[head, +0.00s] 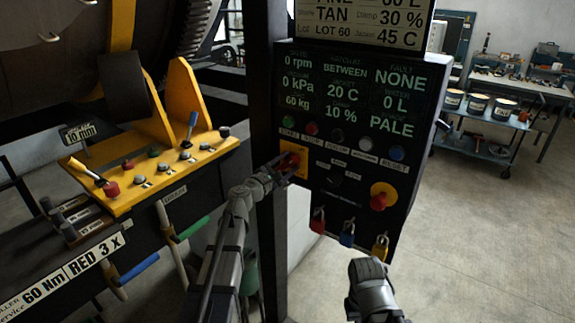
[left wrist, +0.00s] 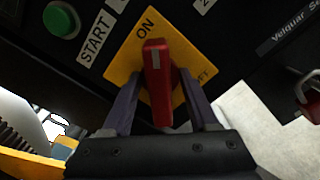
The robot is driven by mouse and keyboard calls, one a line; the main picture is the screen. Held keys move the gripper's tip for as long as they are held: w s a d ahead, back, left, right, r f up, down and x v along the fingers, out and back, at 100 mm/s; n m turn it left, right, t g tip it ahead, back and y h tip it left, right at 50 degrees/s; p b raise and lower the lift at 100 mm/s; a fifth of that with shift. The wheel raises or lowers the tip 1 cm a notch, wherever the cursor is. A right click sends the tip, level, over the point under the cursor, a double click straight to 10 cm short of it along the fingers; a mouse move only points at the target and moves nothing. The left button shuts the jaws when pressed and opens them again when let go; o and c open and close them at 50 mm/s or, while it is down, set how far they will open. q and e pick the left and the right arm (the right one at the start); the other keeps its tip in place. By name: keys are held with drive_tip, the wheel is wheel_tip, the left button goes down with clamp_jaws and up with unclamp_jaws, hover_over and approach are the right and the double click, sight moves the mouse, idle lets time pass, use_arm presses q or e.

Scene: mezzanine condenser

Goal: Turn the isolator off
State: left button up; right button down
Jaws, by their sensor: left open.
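The isolator has a red handle on a yellow plate (head: 300,150), on the left side of the black control panel. In the left wrist view the red handle (left wrist: 158,85) stands nearly in line with the ON label (left wrist: 147,28), its pale mark at the ON end. The OFF label (left wrist: 204,74) is to the right, partly covered. My left gripper (head: 287,170) is at the isolator. In the left wrist view its open fingers (left wrist: 158,100) stand either side of the handle, with gaps visible. A grey part of my right arm shows at bottom; its fingers do not show.
A green START button (left wrist: 61,20) is close to the isolator. A red knob on a yellow disc (head: 379,200) and several padlocks (head: 347,234) are lower on the panel. A yellow console (head: 150,170) with levers stands left. A dark post rises beside the panel.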

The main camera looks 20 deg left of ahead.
use_arm(q)
clamp_jaws()
idle(0.5)
